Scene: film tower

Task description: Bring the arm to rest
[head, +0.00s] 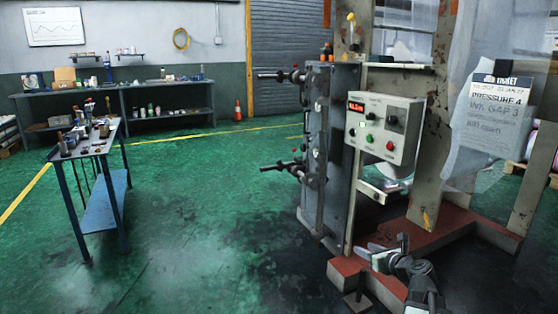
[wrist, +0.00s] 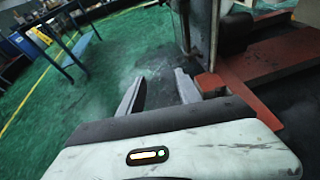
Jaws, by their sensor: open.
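My gripper (head: 385,249) is at the lower right of the head view, in front of the machine's red base beam. In the wrist view my gripper (wrist: 158,90) has its two fingers apart, with only floor showing between them. It holds nothing. The film tower (head: 330,150) stands behind and above it, with a control box (head: 384,128) bearing a red display and several buttons. Whether my gripper touches the red base (head: 440,238) cannot be told.
A job ticket (head: 492,112) hangs on the right beside clear film. A blue-legged tool table (head: 100,145) stands at left, and a long bench (head: 170,115) lines the back wall. The green floor (head: 200,210) between is clear.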

